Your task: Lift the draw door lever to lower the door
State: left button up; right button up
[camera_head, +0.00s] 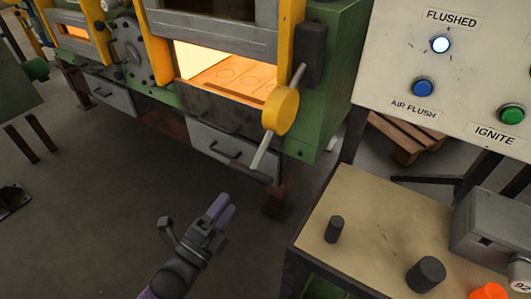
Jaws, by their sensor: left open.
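The draw door lever is a thin grey rod (262,152) through a round yellow hub (281,110) at the furnace's right front corner. It slants, with its lower end hanging down and to the left. The grey door (225,43) is raised, and the glowing opening (215,72) shows below it. My left gripper (223,209) has purple fingertips and is open and empty. It is in front of the furnace, below and left of the lever's lower end in the picture, apart from it. My right gripper is out of view.
A control panel (458,60) with lit and coloured buttons stands at the right. Below it is a tan-topped bench (345,205) with black knobs and a grey box. Grey drawers (232,150) sit under the furnace. The floor (90,210) left of my gripper is clear.

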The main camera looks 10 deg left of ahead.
aim_at(249, 174)
pick_arm(q)
jog(key=b+x, duration=0.1)
jog(key=x, duration=0.8)
jog(key=shift+w+d, duration=0.1)
jog(key=shift+w, duration=0.05)
grip_shut()
jog(key=shift+f, duration=0.1)
